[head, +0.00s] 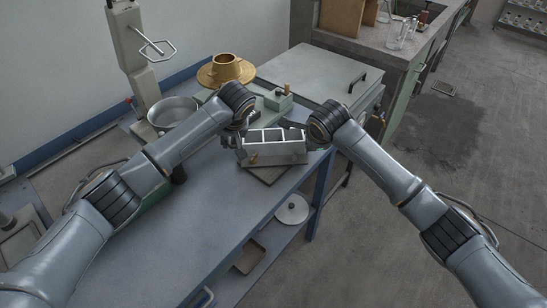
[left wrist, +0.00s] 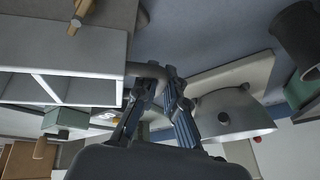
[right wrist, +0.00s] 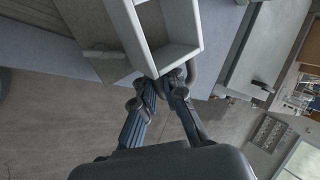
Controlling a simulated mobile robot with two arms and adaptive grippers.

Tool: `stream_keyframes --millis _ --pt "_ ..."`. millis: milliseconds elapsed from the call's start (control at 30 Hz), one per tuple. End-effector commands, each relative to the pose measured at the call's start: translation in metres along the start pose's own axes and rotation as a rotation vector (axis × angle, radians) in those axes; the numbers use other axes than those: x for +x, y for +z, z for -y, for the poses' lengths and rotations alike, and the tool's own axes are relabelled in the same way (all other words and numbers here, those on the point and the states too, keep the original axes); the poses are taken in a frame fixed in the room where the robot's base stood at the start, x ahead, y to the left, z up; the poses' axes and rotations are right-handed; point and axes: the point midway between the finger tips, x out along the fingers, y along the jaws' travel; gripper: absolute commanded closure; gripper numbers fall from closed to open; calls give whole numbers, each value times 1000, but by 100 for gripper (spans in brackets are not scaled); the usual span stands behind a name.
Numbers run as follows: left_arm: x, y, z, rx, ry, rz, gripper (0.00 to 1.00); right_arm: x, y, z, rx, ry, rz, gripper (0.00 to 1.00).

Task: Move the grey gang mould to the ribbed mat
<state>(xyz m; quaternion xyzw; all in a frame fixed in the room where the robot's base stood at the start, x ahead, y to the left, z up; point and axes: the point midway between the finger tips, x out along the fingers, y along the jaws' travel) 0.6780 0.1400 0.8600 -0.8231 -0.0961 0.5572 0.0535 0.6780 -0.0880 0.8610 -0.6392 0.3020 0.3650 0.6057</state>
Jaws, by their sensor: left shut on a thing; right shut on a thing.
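The grey gang mould (head: 275,153) is an open-topped box with several compartments and a small brass-coloured peg on its near side. It also shows in the left wrist view (left wrist: 80,52) and the right wrist view (right wrist: 187,52). My left gripper (head: 238,136) is shut on the handle at its left end, clear in the left wrist view (left wrist: 158,76). My right gripper (head: 316,142) is shut on the handle at its right end, clear in the right wrist view (right wrist: 170,82). A flat brown-grey square, perhaps the ribbed mat (head: 270,175), lies beneath the mould, partly hidden; I cannot make out its ribs or any gap.
A large grey lidded case (head: 320,72) is at the back right. The near bench top (head: 185,215) is clear.

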Motion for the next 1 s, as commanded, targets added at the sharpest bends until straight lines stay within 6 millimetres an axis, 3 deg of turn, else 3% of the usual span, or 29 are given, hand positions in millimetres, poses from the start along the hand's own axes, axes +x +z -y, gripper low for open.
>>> stream_keyframes --millis 67,100,200,667,1000 --pt "5 1 0 -2 -1 -4 100 4 0 -2 0 -4 1 100" --pt "4 1 0 -2 -1 -1 85 3 0 -2 -1 0 0 86" --pt "4 1 0 -1 -1 0 67 3 0 -2 -1 0 0 67" --pt "-1 1 -2 1 3 -2 67 3 0 -2 0 1 0 67" --pt "-49 1 -1 0 3 -3 67 4 0 -3 0 1 0 67"
